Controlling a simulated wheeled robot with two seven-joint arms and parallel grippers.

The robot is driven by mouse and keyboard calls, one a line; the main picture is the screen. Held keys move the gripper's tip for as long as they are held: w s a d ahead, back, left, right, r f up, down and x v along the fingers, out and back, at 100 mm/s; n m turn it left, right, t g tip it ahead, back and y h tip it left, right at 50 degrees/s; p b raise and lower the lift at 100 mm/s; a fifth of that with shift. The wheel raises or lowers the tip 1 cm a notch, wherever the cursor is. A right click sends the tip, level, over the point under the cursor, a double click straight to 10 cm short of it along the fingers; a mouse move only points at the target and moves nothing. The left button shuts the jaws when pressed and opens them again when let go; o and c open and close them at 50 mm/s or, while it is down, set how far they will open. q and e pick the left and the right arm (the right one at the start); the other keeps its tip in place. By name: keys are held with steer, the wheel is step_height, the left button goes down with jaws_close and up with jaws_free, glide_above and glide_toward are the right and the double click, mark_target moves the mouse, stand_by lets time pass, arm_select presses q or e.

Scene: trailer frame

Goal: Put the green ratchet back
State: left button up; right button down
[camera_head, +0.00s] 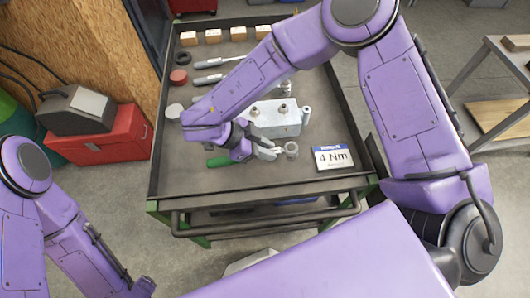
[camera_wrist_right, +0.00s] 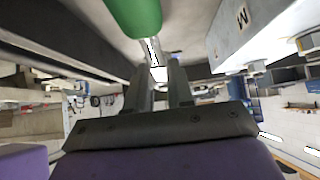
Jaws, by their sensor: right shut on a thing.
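The green ratchet shows as a green handle (camera_head: 218,161) just left of my right gripper (camera_head: 262,152), low over the front part of the cart's tray. The right gripper is shut on the ratchet. In the right wrist view the green handle (camera_wrist_right: 132,14) and its shiny shaft (camera_wrist_right: 152,50) run into the fingers (camera_wrist_right: 160,88). The gripper and forearm hide part of the tool, and I cannot tell whether it touches the tray. My left arm shows at the lower left, but its gripper is out of view.
A grey metal block (camera_head: 275,119) stands close behind the right gripper. A "4 Nm" card (camera_head: 333,158) lies to the right. Grey-handled tools (camera_head: 208,79), a red round piece (camera_head: 178,76) and several wooden blocks (camera_head: 238,34) lie farther back. The cart has a raised rim (camera_head: 155,130).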

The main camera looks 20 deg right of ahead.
step_height(320, 180, down, 3)
steer(key=c, duration=1)
jaws_free()
steer(key=b+v, duration=0.1)
steer(key=v, duration=1.1)
steer(key=shift+r, duration=0.1)
